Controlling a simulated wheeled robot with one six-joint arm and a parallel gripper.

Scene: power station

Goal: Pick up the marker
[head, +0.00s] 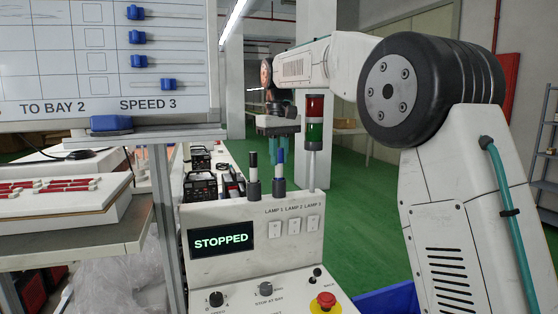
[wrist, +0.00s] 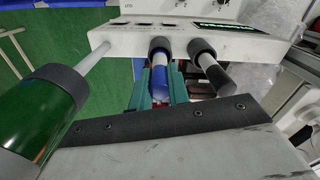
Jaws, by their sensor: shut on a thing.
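A blue-capped marker (head: 281,158) stands upright in a dark cup on top of the control console. In the wrist view the blue marker (wrist: 160,80) lies between the two teal fingers of my gripper (wrist: 158,100), which is shut on it. In the head view my gripper (head: 279,143) reaches down over the marker's top from above. The marker's lower end is still inside its cup (wrist: 160,46). A second marker, black-capped (head: 253,162), stands in a cup just to the left, and it shows to the right in the wrist view (wrist: 216,76).
A red-and-green signal light (head: 314,130) stands close to the right of my gripper. The console (head: 255,220) carries a "STOPPED" display, lamp switches, knobs and a red stop button (head: 326,300). A whiteboard with blue sliders (head: 105,55) stands at left.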

